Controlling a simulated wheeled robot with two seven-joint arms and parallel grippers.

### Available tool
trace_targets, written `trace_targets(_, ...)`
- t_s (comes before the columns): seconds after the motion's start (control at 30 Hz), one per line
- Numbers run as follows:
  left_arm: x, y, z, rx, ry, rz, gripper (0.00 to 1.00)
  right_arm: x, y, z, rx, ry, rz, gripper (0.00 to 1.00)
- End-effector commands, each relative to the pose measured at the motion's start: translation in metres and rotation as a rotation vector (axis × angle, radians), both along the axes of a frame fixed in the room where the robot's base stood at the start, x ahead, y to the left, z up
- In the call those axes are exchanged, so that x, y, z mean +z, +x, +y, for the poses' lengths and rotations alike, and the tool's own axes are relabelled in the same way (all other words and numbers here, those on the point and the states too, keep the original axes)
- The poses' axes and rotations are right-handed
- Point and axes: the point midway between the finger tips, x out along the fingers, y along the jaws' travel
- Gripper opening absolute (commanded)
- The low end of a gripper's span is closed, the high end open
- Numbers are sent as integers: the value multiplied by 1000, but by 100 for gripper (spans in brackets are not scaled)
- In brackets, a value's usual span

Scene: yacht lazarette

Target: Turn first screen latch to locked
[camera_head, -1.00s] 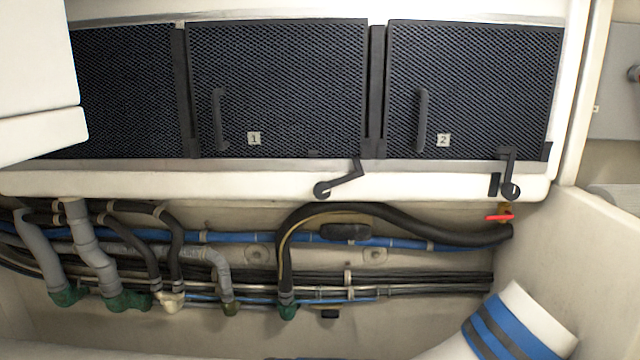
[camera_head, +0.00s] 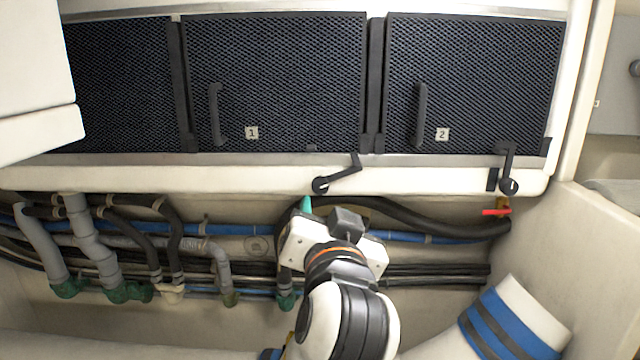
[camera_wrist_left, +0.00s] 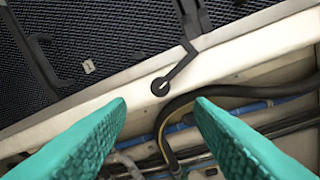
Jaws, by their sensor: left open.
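The first screen (camera_head: 275,85), a dark mesh panel labelled 1, is in the middle of the head view. Its latch (camera_head: 338,181) is a black crank on the white ledge below, with its pivot at lower left and its arm slanting up to the right to the panel's lower right corner. The latch also shows in the left wrist view (camera_wrist_left: 174,72), ahead of and between the fingers. My left gripper (camera_wrist_left: 158,105) is open and empty, its teal fingers apart and short of the latch. In the head view it is below the latch, its fingers mostly hidden. My right gripper is not in view.
Screen 2 (camera_head: 475,85) has its own latch (camera_head: 508,170), standing upright. Hoses and blue pipes (camera_head: 235,230) run below the ledge (camera_head: 200,179). A red valve handle (camera_head: 496,212) is at right. A white box (camera_head: 35,80) juts in at upper left.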

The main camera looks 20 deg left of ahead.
Motion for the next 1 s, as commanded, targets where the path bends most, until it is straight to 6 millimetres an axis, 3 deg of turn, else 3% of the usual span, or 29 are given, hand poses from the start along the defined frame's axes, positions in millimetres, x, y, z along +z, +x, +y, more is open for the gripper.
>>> trace_targets(0.5, 2, 88, 35, 1, 1, 6, 48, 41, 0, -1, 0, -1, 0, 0)
trace_targets(0.7, -1, 102, 41, -1, -1, 5, 48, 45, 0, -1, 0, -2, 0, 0)
trace_targets(1.0, -1, 104, 41, -2, -1, 4, 48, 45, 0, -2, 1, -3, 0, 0)
